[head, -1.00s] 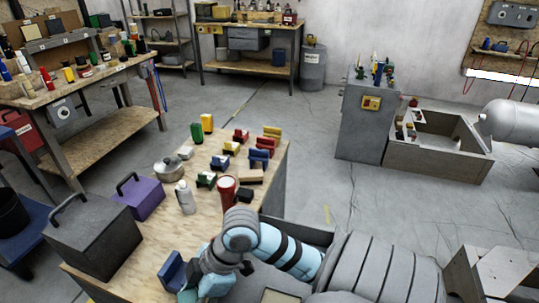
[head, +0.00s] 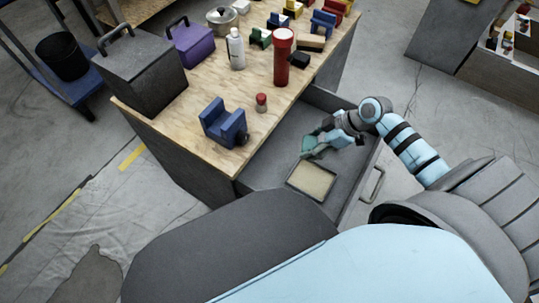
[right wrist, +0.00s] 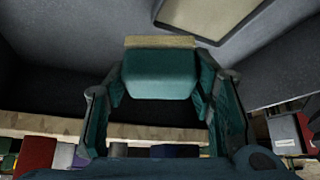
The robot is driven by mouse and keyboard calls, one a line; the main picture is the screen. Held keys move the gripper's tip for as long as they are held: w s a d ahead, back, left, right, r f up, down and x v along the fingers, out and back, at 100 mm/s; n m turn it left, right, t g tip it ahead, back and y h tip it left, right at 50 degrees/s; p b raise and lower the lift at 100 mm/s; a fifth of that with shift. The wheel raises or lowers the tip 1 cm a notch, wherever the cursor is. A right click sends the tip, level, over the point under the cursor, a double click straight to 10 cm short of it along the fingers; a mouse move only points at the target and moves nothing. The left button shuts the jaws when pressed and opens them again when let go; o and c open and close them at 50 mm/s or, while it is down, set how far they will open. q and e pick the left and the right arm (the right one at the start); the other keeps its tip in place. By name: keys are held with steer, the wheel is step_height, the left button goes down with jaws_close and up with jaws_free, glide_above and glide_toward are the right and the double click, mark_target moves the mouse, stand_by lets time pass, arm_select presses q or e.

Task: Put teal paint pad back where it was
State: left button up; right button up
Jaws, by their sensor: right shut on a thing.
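My right gripper (head: 309,150) reaches into the open grey drawer (head: 270,163) on the table's right side. In the right wrist view, its two teal fingers (right wrist: 160,86) are shut on the teal paint pad (right wrist: 160,73), a block with a pale strip along its far edge. The pad is between the fingers, over the dark drawer interior. I cannot tell whether it touches the drawer floor. In the head view the pad is hard to tell from the teal fingers. My left gripper is not in view.
A dark-rimmed beige tray (head: 313,180) lies in the drawer just in front of the gripper; it also shows in the right wrist view (right wrist: 207,14).

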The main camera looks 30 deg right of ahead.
steer(key=w+a+f+b, duration=0.1)
steer(key=w+a+f, duration=0.1)
steer(key=a, duration=0.1)
steer(key=w+a+f+b, duration=0.1)
steer(key=w+a+f, duration=0.1)
steer(key=w+a, duration=0.1)
steer(key=w+a+f+b, duration=0.2)
steer(key=a+f, duration=0.1)
steer(key=a, duration=0.1)
steer(key=shift+w, duration=0.35)
steer(key=shift+f, duration=0.1)
steer(key=o, duration=1)
steer(key=shift+o, duration=0.2)
steer(key=shift+r+p, duration=0.25)
steer(key=shift+p, duration=0.05)
steer(key=p+v, duration=0.4)
steer(key=v, duration=0.8)
